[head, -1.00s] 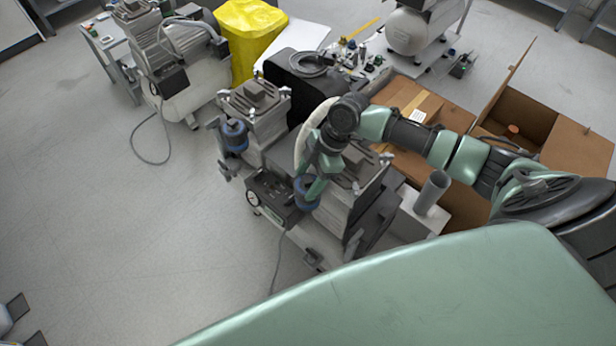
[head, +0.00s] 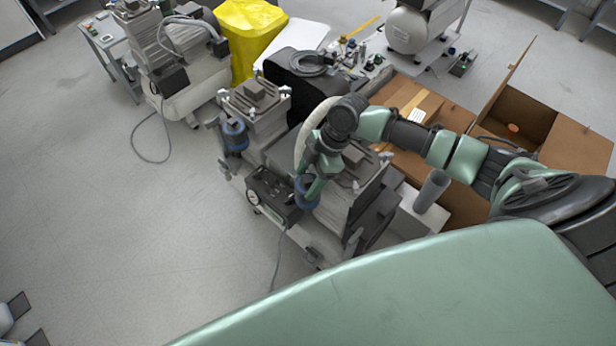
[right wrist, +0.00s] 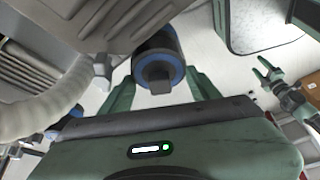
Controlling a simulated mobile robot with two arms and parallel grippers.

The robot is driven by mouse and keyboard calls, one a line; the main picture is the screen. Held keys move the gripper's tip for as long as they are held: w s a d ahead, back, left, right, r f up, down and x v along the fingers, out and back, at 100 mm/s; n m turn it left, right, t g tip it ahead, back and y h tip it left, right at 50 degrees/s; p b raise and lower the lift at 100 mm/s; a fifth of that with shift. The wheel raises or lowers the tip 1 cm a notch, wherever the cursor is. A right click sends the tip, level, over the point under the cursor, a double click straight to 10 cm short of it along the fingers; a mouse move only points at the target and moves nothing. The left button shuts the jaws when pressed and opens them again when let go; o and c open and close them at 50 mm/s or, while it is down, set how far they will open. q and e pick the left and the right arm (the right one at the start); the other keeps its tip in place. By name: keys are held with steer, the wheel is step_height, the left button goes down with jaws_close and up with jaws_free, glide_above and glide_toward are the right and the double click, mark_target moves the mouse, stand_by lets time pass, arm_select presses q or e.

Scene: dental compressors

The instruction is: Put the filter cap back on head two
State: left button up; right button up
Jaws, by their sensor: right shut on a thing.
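My right gripper (head: 310,188) is shut on the filter cap (head: 306,196), a dark cylinder with blue rings, at the side of the near compressor head (head: 352,160). In the right wrist view the filter cap (right wrist: 158,62) shows its round end with a blue ring and a square knob, between my green fingers. It lies close against the ribbed grey head; I cannot tell whether it is fully seated. A fork-shaped green gripper, apparently my left one (right wrist: 262,73), shows small, open and empty in the right wrist view.
A second head (head: 255,100) carries a similar blue-ringed filter (head: 235,134). A pale curved hose (right wrist: 45,108) runs close to my right gripper. A control box (head: 270,196) sits below the heads. Open cardboard boxes (head: 570,135) stand at right.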

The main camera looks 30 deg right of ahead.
stand_by(0.7)
steer(key=o, duration=1.4)
steer(key=shift+r, duration=0.1)
steer(key=shift+w, duration=0.1)
steer(key=shift+c, duration=0.4)
steer(key=shift+o, duration=0.6)
steer(key=shift+d+r, duration=0.1)
